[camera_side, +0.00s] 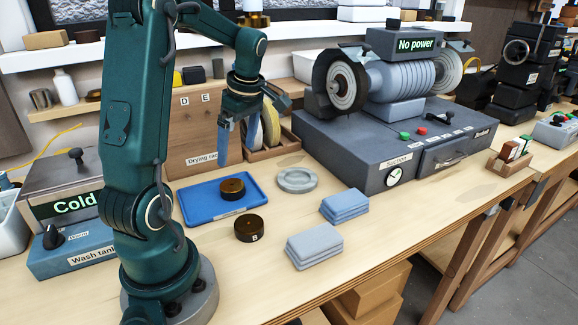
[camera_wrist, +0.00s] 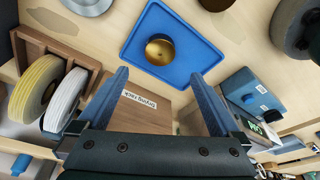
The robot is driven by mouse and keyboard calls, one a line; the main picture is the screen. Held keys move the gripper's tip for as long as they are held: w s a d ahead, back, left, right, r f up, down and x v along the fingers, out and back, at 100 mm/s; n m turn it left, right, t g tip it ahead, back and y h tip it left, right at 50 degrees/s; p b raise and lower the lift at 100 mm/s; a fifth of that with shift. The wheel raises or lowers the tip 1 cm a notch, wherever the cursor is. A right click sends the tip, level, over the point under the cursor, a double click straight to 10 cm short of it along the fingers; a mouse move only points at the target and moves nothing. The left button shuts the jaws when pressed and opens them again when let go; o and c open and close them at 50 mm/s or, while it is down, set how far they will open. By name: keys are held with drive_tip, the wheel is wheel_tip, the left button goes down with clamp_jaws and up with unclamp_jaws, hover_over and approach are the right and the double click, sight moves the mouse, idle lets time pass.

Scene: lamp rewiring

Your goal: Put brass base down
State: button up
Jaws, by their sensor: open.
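A round dark brass base (camera_side: 232,189) sits flat on the blue tray (camera_side: 188,211). In the wrist view the brass base (camera_wrist: 160,50) shows a shiny hollow top and lies beyond my fingertips on the tray (camera_wrist: 137,57). A second round brass piece (camera_side: 250,229), marked with a letter, stands on the bare bench in front of the tray; its edge shows in the wrist view (camera_wrist: 216,4). My gripper (camera_side: 242,150) is above and behind the tray, near the drying rack. Its fingers (camera_wrist: 160,74) are spread, with nothing between them.
A grey ring dish (camera_side: 297,180) lies right of the tray. Folded cloth stacks, blue (camera_side: 345,206) and grey (camera_side: 314,246), lie at the front. The wooden drying rack (camera_side: 199,125) with wheels stands behind. The grey buffing machine (camera_side: 385,140) fills the right; the wash tank (camera_side: 75,250) is left.

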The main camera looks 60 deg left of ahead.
drive_tip(key=w+d+r+m+t, duration=0.1)
drive_tip(key=d+r+m+t, duration=0.3)
drive_tip(key=d+m, duration=0.8)
drive_tip(key=s+d+m+t+h, duration=0.2)
drive_tip(key=s+d+m+t, duration=0.1)
drive_tip(key=d+m, duration=0.9)
drive_tip(key=shift+s, duration=0.9)
drive_tip(key=shift+a, duration=0.1)
